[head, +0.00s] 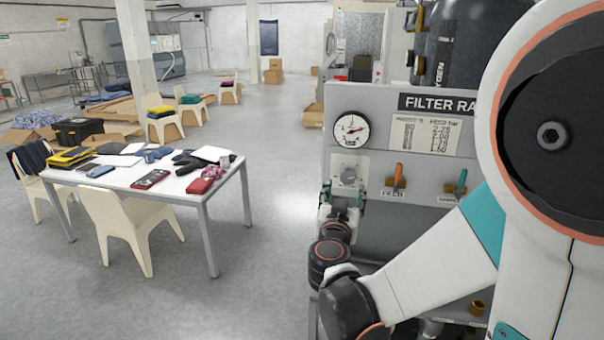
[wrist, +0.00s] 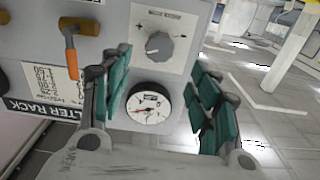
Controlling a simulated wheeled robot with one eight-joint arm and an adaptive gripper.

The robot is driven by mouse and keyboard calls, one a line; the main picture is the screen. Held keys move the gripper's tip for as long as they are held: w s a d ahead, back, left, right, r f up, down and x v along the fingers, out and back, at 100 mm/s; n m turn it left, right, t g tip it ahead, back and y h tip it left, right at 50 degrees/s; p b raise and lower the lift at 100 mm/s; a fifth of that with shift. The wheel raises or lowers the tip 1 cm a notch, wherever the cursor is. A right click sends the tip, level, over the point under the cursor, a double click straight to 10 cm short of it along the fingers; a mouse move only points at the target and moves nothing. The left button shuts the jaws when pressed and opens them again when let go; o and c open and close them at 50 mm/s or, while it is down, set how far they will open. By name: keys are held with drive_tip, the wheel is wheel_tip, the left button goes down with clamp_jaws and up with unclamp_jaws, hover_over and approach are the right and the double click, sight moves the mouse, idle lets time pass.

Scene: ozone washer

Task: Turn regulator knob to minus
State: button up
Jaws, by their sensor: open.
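The regulator knob (wrist: 159,46) is a round grey knob on a light plate at the top middle of the wrist view. In the head view the knob (head: 348,176) shows on the grey panel below the gauge. My gripper (wrist: 162,66) is open and empty, its teal-padded fingers spread left and right below the knob in the wrist view. In the head view my gripper (head: 341,204) is just below the knob, close to the panel. Contact cannot be told.
A white pressure gauge (head: 351,129) sits above the knob; it also shows between my fingers in the wrist view (wrist: 149,107). An orange-handled valve (head: 398,174) and a teal-handled valve (head: 461,184) are to the right. Open floor lies left of the panel, beyond it a table (head: 222,180).

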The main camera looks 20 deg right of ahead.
sight(348, 178)
drive_tip(key=x, duration=0.9)
drive_tip(key=shift+w+d+p, duration=0.3)
drive_tip(key=c, duration=1.1)
